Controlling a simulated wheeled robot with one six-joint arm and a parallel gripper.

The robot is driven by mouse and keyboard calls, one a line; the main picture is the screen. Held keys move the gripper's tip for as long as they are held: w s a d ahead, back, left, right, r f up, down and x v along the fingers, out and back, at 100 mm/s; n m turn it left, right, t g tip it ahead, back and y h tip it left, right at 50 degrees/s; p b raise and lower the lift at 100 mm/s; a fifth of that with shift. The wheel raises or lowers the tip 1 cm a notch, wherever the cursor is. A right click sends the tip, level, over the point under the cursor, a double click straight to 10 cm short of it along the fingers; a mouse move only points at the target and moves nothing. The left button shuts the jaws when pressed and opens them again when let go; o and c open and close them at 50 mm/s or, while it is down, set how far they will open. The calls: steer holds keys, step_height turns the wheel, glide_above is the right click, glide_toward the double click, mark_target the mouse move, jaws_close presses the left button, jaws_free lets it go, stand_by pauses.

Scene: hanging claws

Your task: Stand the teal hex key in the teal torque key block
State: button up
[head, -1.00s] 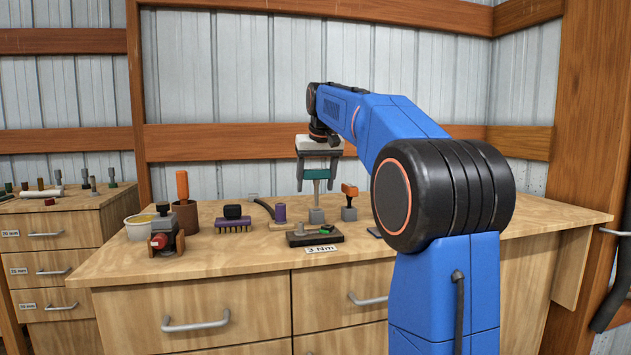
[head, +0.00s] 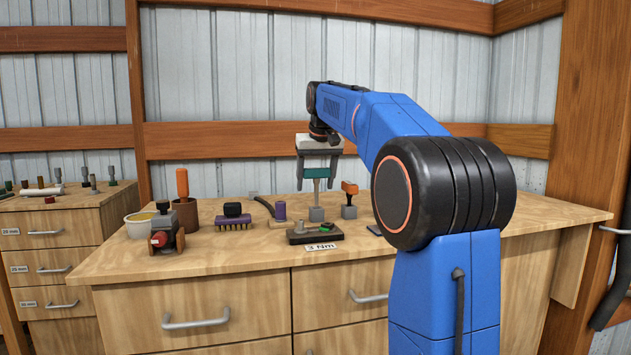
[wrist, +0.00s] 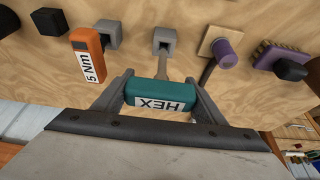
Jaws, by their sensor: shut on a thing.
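The teal hex key (head: 317,173) is upright, with its teal handle between the fingers of my gripper (head: 319,176) and its pale shaft pointing down. In the wrist view, the handle (wrist: 161,94) reads "HEX" and both fingers grip its ends. A small grey block (head: 317,214) stands on the bench straight below the shaft. It also shows in the wrist view (wrist: 164,35), with a dark socket in its top. The shaft's lower end meets the block in the picture; I cannot tell if it is in the socket or just above. No teal shows on the block.
An orange-handled key (head: 349,188) stands in another grey block close to the right, tagged "5 Nm" in the wrist view. A black tray (head: 303,239) with a "3 Nm" label (head: 321,247) lies in front. A purple-handled tool (head: 280,211) and a purple brush (head: 233,222) are left.

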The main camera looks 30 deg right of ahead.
mark_target(316, 192)
steer(key=shift+f, duration=2.3)
steer(key=o, duration=1.9)
steer(key=shift+f, duration=0.1)
steer(key=shift+o, duration=0.2)
steer(key=v, duration=1.7)
steer(key=shift+r, duration=0.2)
steer(key=shift+s+a, duration=0.1)
